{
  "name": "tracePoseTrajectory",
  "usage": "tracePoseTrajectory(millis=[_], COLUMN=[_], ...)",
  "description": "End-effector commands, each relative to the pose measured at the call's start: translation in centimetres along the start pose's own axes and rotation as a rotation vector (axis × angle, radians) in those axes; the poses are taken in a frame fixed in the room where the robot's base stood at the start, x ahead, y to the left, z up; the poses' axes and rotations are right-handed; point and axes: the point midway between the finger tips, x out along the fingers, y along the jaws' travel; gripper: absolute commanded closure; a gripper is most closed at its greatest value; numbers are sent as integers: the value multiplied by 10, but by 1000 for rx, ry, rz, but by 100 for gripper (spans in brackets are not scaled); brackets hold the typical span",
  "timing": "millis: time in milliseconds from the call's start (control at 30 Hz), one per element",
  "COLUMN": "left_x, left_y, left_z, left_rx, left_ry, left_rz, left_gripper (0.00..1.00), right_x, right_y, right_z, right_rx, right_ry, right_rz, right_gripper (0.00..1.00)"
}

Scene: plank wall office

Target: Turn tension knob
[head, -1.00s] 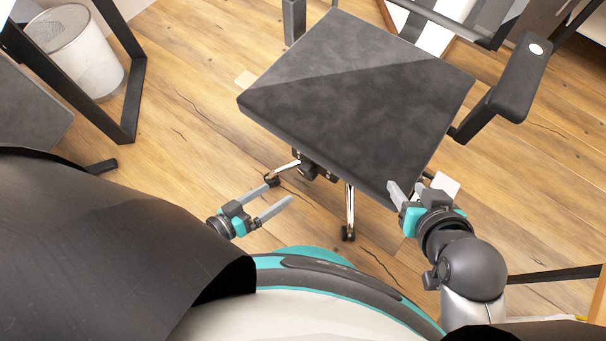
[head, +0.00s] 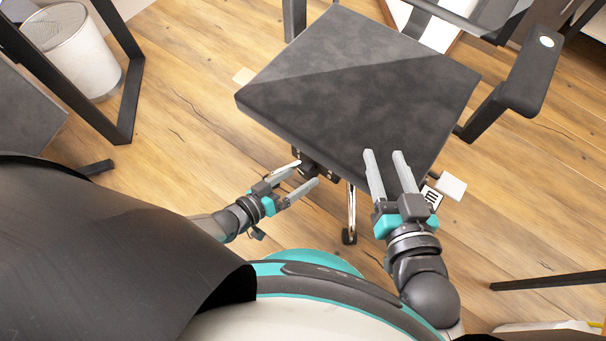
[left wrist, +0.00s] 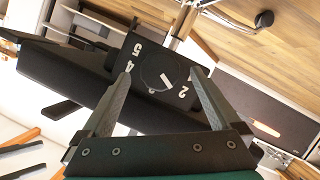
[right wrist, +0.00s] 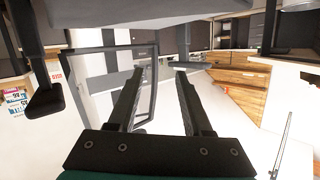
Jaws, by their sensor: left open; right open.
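The tension knob (left wrist: 158,73) is a round black dial with a white pointer mark on a dark block under the chair seat, with white numbers around it. The grey-black chair seat (head: 350,85) hides the knob in the head view. My left gripper (head: 305,174) is open under the seat's front edge. In the left wrist view its fingertips (left wrist: 161,75) stand on either side of the knob; I cannot tell whether they touch it. My right gripper (head: 384,155) is open and empty over the seat's front right part.
A black armrest (head: 530,75) rises at the right of the seat. A chrome chair leg (head: 351,208) stands below the front edge. A waste bin (head: 75,50) and black desk frame (head: 128,100) are at the left. Wood floor (head: 180,140) is clear between them and the chair.

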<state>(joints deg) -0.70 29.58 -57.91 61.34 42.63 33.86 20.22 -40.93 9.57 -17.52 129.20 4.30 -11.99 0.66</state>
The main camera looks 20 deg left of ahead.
Motion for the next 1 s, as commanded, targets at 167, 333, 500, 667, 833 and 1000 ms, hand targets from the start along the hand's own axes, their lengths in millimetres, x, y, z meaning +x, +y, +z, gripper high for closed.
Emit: tracePoseTrajectory(millis=[167, 333, 500, 667, 833, 1000], left_x=[13, 21, 25, 26, 25, 25], left_y=[0, 0, 0, 0, 0, 0], left_z=[1, 1, 0, 0, 0, 0], left_rx=[2, 1, 1, 1, 1, 1], left_ry=[1, 0, 0, 0, 0, 0], left_rz=[1, 1, 0, 0, 0, 0], left_gripper=[4, 4, 4, 4, 7, 26], right_x=[-3, -6, -8, -9, -9, -9], right_y=[-7, -12, -14, -14, -14, -14], right_z=[-2, -7, -9, -10, -10, -10], right_rx=[20, 35, 42, 43, 43, 43], right_ry=[90, 155, 185, 192, 191, 191], right_rz=[-18, -29, -33, -34, -33, -33], right_gripper=[50, 50, 50, 50, 50, 50])
